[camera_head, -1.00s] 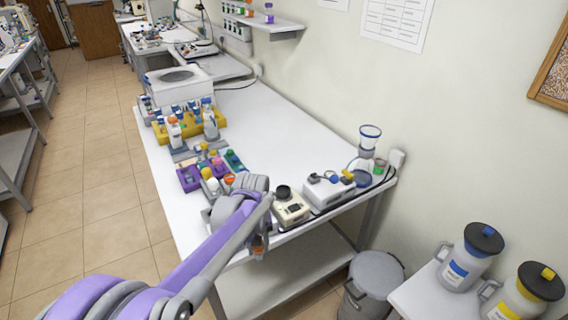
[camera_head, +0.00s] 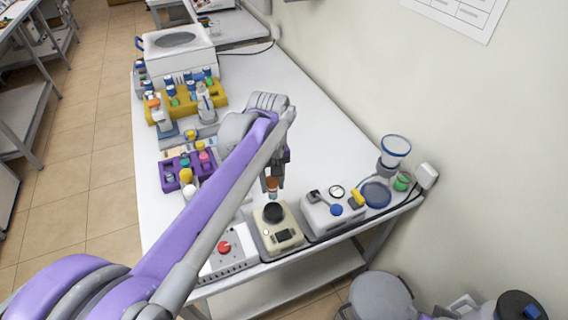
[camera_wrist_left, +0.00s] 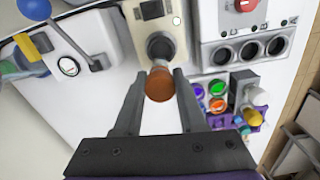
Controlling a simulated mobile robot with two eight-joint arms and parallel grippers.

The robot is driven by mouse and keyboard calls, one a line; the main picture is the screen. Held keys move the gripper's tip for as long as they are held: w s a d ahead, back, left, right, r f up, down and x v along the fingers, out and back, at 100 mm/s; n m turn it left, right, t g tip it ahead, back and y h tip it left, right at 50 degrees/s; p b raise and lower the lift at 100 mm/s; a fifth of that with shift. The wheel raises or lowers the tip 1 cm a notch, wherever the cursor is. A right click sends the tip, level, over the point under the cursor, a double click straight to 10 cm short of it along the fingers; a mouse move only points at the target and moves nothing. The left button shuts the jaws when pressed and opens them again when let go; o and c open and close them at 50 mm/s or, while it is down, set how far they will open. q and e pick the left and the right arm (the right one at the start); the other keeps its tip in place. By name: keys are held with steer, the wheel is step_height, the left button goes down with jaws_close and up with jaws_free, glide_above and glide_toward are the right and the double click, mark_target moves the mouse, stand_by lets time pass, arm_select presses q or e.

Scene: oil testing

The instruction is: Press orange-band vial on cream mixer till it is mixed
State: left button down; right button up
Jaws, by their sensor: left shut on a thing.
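The orange-band vial (camera_head: 272,186) hangs upright from my left gripper (camera_head: 273,178), just above the black cup of the cream mixer (camera_head: 285,240). In the left wrist view, the vial's orange-brown top (camera_wrist_left: 159,85) sits between the fingers of the left gripper (camera_wrist_left: 160,78), which is shut on it. There the vial lines up with the black cup of the mixer (camera_wrist_left: 174,42). I cannot tell whether its lower end touches the cup. My right gripper is not in view.
A white device with a red knob (camera_head: 224,247) stands left of the mixer, partly behind my arm. A white device with a gauge (camera_head: 330,213) stands close on its right. A purple rack (camera_head: 172,186) and a yellow rack (camera_head: 215,112) hold vials. The table's middle is clear.

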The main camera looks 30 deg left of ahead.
mark_target(273, 200)
arm_select(q)
steer(key=shift+s+f+b, duration=0.35)
steer(key=shift+s+f, duration=0.05)
steer(key=shift+f, duration=0.2)
steer(key=shift+f+b, duration=0.6)
steer(key=shift+f, duration=0.65)
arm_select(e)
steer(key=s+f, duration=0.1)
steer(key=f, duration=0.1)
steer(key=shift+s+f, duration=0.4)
arm_select(q)
steer(key=shift+w, duration=0.15)
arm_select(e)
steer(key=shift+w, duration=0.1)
arm_select(q)
steer(key=shift+d+f, duration=0.1)
steer(key=shift+f, duration=0.15)
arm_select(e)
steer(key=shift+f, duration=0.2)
